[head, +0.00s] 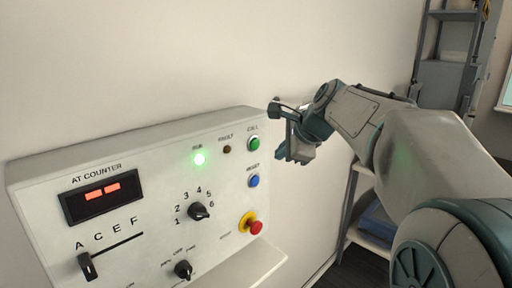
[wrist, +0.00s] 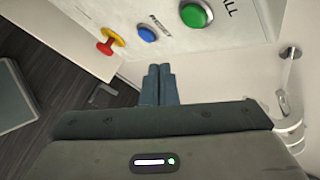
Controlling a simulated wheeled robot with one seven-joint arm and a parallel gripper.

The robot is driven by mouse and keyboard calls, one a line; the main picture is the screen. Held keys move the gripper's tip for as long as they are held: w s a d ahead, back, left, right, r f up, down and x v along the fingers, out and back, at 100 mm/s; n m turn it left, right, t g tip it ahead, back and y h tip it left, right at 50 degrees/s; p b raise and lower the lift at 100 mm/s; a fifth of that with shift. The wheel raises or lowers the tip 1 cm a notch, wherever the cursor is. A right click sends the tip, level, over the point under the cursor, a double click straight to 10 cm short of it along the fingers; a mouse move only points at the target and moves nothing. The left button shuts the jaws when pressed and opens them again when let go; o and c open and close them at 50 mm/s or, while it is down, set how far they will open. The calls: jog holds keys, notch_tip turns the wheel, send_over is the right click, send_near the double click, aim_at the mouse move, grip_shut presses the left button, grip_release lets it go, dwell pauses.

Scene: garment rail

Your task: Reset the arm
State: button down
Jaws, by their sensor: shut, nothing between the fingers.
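My gripper (head: 284,152) is at the right side of the white control panel (head: 140,150) in the head view. In the wrist view my gripper (wrist: 159,70) has its two fingers together, empty, pointing toward the panel's edge below the buttons. The blue reset button (head: 254,181) is on the panel's right part; it also shows in the wrist view (wrist: 147,34). The green call button (head: 254,144) is above it and shows large in the wrist view (wrist: 196,14). The fingers appear apart from both buttons.
The panel also carries a red emergency knob on a yellow base (head: 254,226), a numbered dial (head: 199,211), a lower dial (head: 183,270), a lever (head: 87,265), a lit green run lamp (head: 199,159) and a red display (head: 101,194). A grey shelf rack (head: 442,75) stands at the right.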

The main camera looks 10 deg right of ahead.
jog(key=s+f+n+g+h, duration=0.1)
jog(key=s+f+n+g, duration=0.1)
jog(key=s+f+n, duration=0.7)
jog(key=s+a+f+n+g+h, duration=0.1)
jog(key=s+f+n+g+h, duration=0.1)
jog(key=s+f+n, duration=0.8)
jog(key=s+f, duration=0.1)
jog(key=s, duration=0.6)
jog(key=shift+g+h, duration=0.3)
jog(key=shift+g, duration=0.1)
